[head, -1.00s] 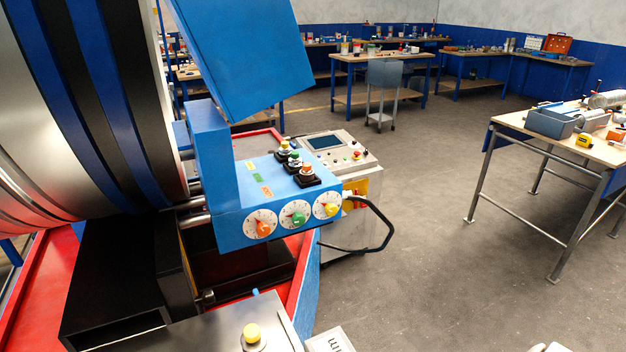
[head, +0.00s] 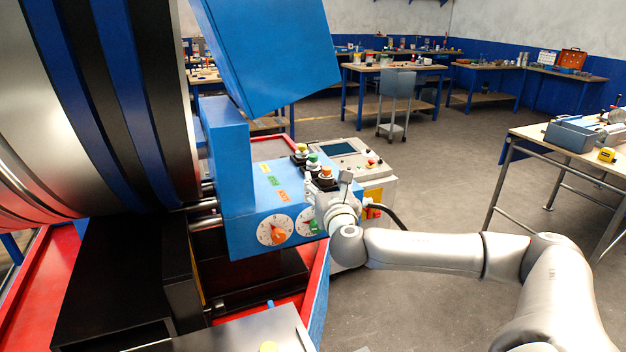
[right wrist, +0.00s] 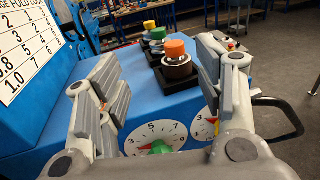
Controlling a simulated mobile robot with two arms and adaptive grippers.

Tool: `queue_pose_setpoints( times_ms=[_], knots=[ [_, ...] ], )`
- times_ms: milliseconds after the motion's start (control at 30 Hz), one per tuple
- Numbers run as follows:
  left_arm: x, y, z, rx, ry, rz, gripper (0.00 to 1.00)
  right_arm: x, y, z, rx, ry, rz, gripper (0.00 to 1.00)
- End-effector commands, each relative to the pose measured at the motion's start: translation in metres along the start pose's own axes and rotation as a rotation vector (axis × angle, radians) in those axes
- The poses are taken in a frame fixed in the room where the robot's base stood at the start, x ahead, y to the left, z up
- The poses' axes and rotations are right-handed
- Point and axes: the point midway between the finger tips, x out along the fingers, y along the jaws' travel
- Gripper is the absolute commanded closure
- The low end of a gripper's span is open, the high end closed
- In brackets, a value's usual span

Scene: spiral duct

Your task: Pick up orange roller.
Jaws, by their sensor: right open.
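The orange roller (head: 326,172), an orange-topped silver cylinder, stands upright on a black square base on top of the blue control box (head: 265,205). It also shows in the right wrist view (right wrist: 176,62). My right gripper (head: 328,188) is open and empty at the box's front right corner. In the right wrist view its fingers (right wrist: 163,78) are spread, with the roller beyond and between their tips, nearer the right finger. I see no contact with the roller. My left gripper is not in view.
Green-topped (head: 313,160) and yellow-topped (head: 301,150) rollers stand in a row behind the orange one. Dials (head: 275,230) are on the box front. A blue tilted panel (head: 270,55) hangs above. A grey console (head: 350,160) stands behind. Open floor lies to the right.

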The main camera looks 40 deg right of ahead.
Motion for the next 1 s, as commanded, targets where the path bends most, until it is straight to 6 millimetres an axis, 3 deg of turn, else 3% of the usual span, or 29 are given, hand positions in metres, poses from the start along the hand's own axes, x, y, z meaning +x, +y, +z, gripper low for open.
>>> queue_pose_setpoints(
  times_ms=[133,433,567,800,1000],
  knots=[
    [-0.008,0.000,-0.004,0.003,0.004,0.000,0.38,0.022,-0.001,0.002,0.004,0.001,-0.004,0.38],
    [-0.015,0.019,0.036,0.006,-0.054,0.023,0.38,0.043,0.000,-0.001,0.004,0.003,0.000,0.38],
    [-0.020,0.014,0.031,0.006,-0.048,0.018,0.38,0.052,-0.001,0.000,0.005,0.002,-0.003,0.38],
    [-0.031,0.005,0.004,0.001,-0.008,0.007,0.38,0.080,-0.002,-0.003,0.005,0.002,-0.003,0.38],
    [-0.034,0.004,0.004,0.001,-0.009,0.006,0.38,0.093,-0.002,-0.005,0.005,0.003,-0.001,0.38]
  ],
)
